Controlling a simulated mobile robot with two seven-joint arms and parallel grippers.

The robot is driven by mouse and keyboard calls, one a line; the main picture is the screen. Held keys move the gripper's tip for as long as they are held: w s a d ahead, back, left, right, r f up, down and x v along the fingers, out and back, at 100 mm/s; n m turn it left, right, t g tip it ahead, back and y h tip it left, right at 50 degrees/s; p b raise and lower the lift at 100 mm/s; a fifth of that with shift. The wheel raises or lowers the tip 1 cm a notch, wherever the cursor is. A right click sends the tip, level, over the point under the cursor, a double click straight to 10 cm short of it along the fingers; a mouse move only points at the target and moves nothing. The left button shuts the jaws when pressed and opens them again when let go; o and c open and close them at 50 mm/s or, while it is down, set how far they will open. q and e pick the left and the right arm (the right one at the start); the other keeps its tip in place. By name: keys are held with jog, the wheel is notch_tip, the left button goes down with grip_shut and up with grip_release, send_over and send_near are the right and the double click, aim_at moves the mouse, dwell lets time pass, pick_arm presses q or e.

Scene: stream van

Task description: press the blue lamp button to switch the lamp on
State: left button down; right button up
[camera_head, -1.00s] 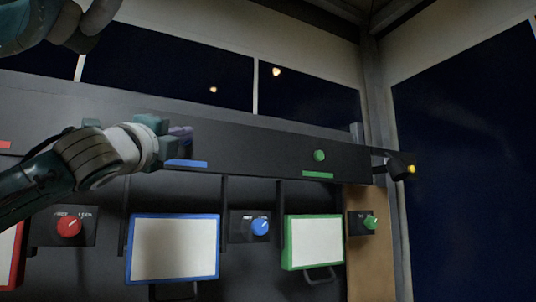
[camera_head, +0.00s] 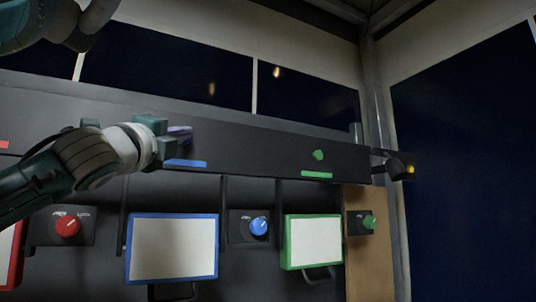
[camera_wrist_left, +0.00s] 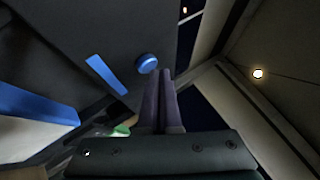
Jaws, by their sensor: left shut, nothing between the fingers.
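The round blue button (camera_wrist_left: 147,63) sits on the dark panel in the left wrist view, above the blue strip (camera_wrist_left: 105,75). My left gripper (camera_wrist_left: 160,73) is shut and empty, its dark fingers together with their tips just beside and below the button in that view. I cannot tell whether they touch it. In the head view my left gripper (camera_head: 188,131) is in front of the dark panel, above the blue strip (camera_head: 186,163), and the blue button is hidden behind it. My right gripper is not in view.
A green button (camera_head: 319,155) is on the same panel to the right. Below are a blue-framed board (camera_head: 173,248), a green-framed board (camera_head: 313,242), a red knob (camera_head: 67,227), a blue knob (camera_head: 258,226) and a green knob (camera_head: 368,222). A black fixture with a yellow tip (camera_head: 410,170) projects at the right.

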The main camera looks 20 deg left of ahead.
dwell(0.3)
pick_arm(q)
jog(key=shift+w+a, duration=0.3)
jog(key=shift+a, duration=0.1)
jog(key=shift+s+d, duration=0.1)
jog(key=shift+d, duration=0.05)
jog(key=shift+s+d, duration=0.2)
dwell(0.4)
jog(key=s+d, duration=0.4)
jog(key=shift+d, duration=0.3)
dwell(0.4)
